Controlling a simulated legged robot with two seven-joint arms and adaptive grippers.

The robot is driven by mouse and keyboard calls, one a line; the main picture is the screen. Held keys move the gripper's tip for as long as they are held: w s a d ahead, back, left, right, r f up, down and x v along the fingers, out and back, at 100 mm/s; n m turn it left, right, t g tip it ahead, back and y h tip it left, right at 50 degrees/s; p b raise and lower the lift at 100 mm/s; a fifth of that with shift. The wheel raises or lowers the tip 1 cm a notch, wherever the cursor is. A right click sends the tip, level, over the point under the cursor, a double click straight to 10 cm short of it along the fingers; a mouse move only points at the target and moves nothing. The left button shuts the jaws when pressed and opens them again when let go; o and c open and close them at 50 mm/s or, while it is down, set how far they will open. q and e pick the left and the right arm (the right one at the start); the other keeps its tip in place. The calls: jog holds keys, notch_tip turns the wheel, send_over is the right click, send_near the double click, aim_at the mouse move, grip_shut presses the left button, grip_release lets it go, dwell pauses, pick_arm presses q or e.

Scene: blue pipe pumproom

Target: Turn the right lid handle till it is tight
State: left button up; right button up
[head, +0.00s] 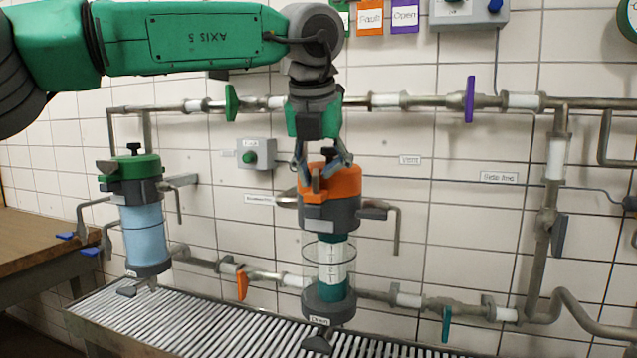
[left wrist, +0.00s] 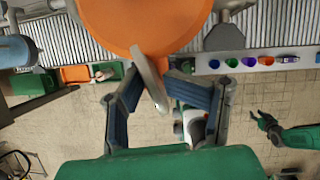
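The right vessel has an orange lid (head: 345,183) on a grey collar, above a clear cylinder, and stands over the slatted grate. The same orange lid (left wrist: 150,22) fills the top of the left wrist view. Its grey lid handle (left wrist: 150,80) sticks out from the lid's edge. My left gripper (head: 320,165) is at the lid from above. In the left wrist view its two fingers (left wrist: 152,76) stand apart, one on each side of the handle. Firm contact cannot be told. My right gripper (left wrist: 262,122) is far off at the right of that view, with its fingers apart.
A left vessel (head: 142,225) with a green lid stands beside a wooden bench (head: 35,240). Pipes with coloured valve handles, such as the purple one (head: 469,99), run along the tiled wall. The slatted grate (head: 215,325) is bare.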

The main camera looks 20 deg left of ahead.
pick_arm(q)
jog(key=shift+w+d+f, duration=0.2)
jog(key=shift+f, duration=0.25)
jog(key=shift+a, duration=0.95)
jog(key=c, duration=0.5)
grip_shut()
jog(key=shift+s+d+r, duration=0.1)
jog(key=shift+s+d, duration=0.1)
jog(key=shift+d, duration=0.3)
jog(key=shift+a+p, duration=0.25)
jog(key=shift+p, duration=0.25)
jog(key=m+h+p, duration=0.1)
jog(key=m+p, duration=0.3)
jog(key=p, duration=0.3)
jog(key=shift+m+h, duration=0.3)
jog(key=shift+h, duration=0.1)
jog(key=shift+f+m+h+p, duration=0.25)
jog(key=shift+m+p, duration=0.45)
jog(key=shift+p, duration=0.6)
pick_arm(e)
notch_tip(320, 180, up, 10)
jog(key=shift+a+r, duration=0.2)
jog(key=shift+r, duration=0.05)
